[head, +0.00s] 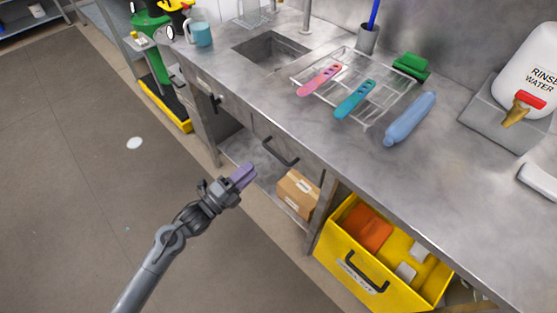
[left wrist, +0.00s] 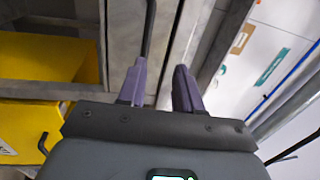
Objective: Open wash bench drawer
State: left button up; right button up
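The wash bench (head: 335,140) is a grey metal counter with a sink. Its drawer front (head: 262,127) lies under the worktop and looks flush with the bench. A dark bar handle (head: 280,153) is on that front. My left gripper (head: 243,175), with purple fingers, is just left of the handle in the head view and looks apart from it. In the left wrist view my left gripper (left wrist: 158,85) is open, with a clear gap between its fingers. A dark bar (left wrist: 149,35) shows beyond the fingertips, in line with the gap. My right gripper is not in view.
A cardboard box (head: 298,194) sits on the lower shelf. A yellow bin (head: 330,247) with orange contents stands beside it.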

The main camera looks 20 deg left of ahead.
aim_at(274, 152)
pick_arm(q)
jog(key=b+x, duration=0.2)
jog(key=x, duration=0.1)
jog(key=f+b+x, duration=0.1)
jog(key=b+x, duration=0.1)
jog(key=x, duration=0.2)
jog(key=f+b+x, duration=0.1)
jog(key=x, duration=0.3)
jog(key=shift+w+f+b, duration=0.15)
jog(key=shift+w+b, duration=0.05)
jog(key=shift+b, duration=0.2)
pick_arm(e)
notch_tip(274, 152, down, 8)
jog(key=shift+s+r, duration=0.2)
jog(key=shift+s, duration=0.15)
pick_arm(q)
jog(key=shift+c, duration=0.5)
grip_shut()
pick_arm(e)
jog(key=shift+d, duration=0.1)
